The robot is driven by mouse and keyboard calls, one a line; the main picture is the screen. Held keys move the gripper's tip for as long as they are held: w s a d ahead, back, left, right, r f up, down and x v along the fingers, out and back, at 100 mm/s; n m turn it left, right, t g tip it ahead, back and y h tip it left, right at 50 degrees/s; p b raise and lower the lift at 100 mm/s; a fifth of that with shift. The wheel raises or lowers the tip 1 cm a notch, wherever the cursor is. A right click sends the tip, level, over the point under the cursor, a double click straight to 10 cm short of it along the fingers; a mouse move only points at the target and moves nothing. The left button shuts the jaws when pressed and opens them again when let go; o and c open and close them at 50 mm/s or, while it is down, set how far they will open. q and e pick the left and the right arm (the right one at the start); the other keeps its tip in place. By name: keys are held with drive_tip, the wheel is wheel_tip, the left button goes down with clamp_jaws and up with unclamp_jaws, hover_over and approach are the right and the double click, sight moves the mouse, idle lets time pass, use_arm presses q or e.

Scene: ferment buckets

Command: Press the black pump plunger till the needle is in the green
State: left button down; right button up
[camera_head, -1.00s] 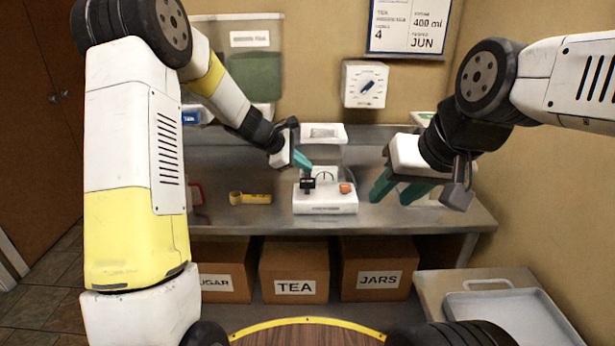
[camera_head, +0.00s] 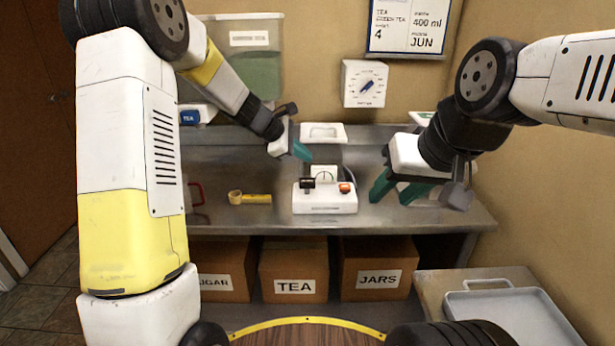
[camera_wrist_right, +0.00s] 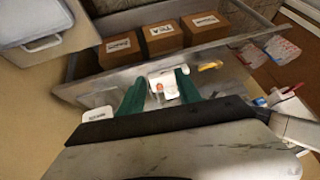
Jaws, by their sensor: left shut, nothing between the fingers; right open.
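The white pump unit (camera_head: 325,204) stands on the steel counter, with its black plunger (camera_head: 308,183) at the upper left and an orange-red button (camera_head: 345,188) at the right. Its small gauge (camera_head: 324,174) is at the back; the needle's position is too small to read. My left gripper (camera_head: 303,153) is shut and empty, above and behind the plunger, apart from it. My right gripper (camera_head: 391,192) is open and empty, right of the unit. In the right wrist view the unit (camera_wrist_right: 164,88) shows between and beyond the right gripper's green fingers (camera_wrist_right: 158,92).
A yellow tool (camera_head: 250,198) lies on the counter left of the unit. A white tray (camera_head: 323,133) is behind it. Cardboard boxes (camera_head: 294,268) sit on the shelf below. A dial timer (camera_head: 364,84) hangs on the wall. A grey tray (camera_head: 515,315) is at the lower right.

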clamp_jaws()
idle(1.7)
